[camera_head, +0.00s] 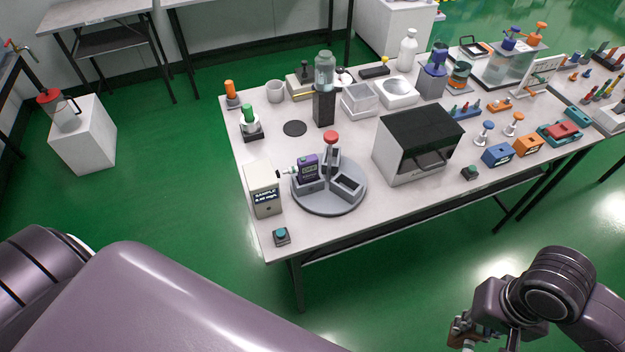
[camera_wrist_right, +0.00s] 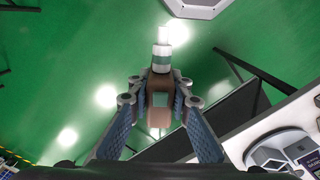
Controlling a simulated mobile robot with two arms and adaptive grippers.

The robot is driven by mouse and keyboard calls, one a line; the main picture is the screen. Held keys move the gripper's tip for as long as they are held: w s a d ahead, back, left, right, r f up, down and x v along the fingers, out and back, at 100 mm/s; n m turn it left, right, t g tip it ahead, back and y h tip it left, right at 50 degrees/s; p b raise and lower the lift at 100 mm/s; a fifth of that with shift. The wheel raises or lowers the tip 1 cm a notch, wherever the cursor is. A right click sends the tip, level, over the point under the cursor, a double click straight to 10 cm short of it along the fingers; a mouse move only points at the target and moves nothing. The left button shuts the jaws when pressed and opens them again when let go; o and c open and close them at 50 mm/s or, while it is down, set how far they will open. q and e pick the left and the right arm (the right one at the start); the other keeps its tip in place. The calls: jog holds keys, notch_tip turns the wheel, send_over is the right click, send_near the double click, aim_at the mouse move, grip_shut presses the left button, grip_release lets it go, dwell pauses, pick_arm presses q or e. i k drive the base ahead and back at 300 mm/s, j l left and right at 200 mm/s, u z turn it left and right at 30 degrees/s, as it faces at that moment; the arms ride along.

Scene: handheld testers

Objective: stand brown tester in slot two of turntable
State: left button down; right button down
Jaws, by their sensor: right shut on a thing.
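The brown tester (camera_wrist_right: 159,117) is between the fingers of my right gripper (camera_wrist_right: 160,103), which is shut on it; its white and green tip points away from the gripper. In the head view the right gripper (camera_head: 464,332) is low at the right, off the table's front edge, with the brown tester (camera_head: 458,328) partly hidden. The grey turntable (camera_head: 327,208) has a red-topped centre post (camera_head: 331,138). A purple tester (camera_head: 308,168) stands in its left holder. The front-right holder (camera_head: 347,185) looks empty. Slot numbers are not readable. My left gripper is out of view.
A cream sample box (camera_head: 263,190) stands left of the turntable, with a teal button (camera_head: 281,236) in front. A black-topped white cabinet (camera_head: 418,142) stands to the right. Bottles and a dark post (camera_head: 324,107) are behind. The front table edge is clear between the buttons.

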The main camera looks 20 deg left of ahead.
aim_at(345, 190)
jog(key=i+l+u, duration=0.1)
jog(key=u, duration=0.3)
jog(key=i+l+u, duration=0.1)
jog(key=l+u, duration=0.45)
jog(key=u, duration=0.2)
jog(key=l+u, duration=0.35)
jog(key=i+l+u, duration=0.1)
jog(key=l+u, duration=0.65)
jog(key=l, duration=0.15)
jog(key=l+u, duration=0.4)
